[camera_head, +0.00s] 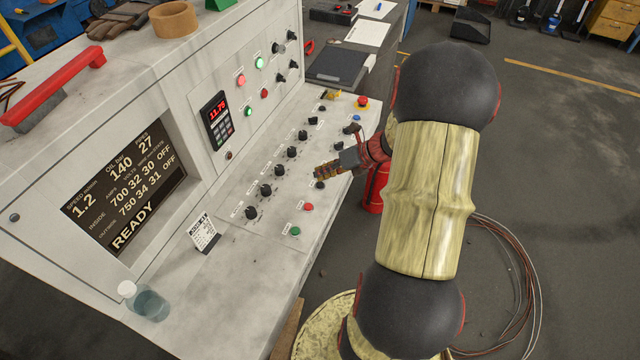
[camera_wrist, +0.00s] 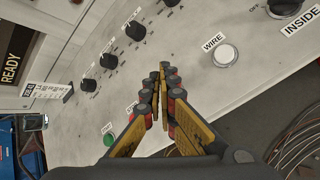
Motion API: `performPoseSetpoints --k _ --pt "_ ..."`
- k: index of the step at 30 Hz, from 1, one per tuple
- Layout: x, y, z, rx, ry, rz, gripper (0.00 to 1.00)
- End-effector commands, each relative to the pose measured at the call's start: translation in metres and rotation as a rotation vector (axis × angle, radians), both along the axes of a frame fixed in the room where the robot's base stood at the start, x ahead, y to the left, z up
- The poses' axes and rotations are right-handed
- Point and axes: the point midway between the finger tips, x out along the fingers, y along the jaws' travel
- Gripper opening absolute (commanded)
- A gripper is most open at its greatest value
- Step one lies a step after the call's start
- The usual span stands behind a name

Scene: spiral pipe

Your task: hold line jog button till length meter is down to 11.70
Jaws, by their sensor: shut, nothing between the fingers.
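The length meter (camera_head: 217,112) is a black keypad unit on the sloped console face; its red digits read about 11.76, though the last digit is hard to tell. My gripper (camera_head: 318,172) is shut and empty over the lower control panel, right of the row of black knobs. In the wrist view its fingertips (camera_wrist: 163,75) point at the panel, between the knobs and a white button labelled WIRE (camera_wrist: 225,55). I cannot tell if they touch the panel. No line jog label is readable; part of the panel is hidden behind the fingers.
A red button (camera_head: 308,207) and a green button (camera_head: 295,231) sit at the panel's near side. A red emergency knob (camera_head: 362,102) stands at the far end. A READY screen (camera_head: 125,190), a card (camera_head: 202,232) and a clear bottle (camera_head: 150,304) are at left.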

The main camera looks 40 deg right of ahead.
Motion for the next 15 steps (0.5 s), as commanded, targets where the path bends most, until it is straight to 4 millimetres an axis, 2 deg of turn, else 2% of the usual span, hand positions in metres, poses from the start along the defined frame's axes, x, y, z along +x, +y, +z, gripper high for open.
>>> performPoseSetpoints --k 15 --pt "-0.0001 0.0 -0.0079 0.001 0.0 -0.001 0.0"
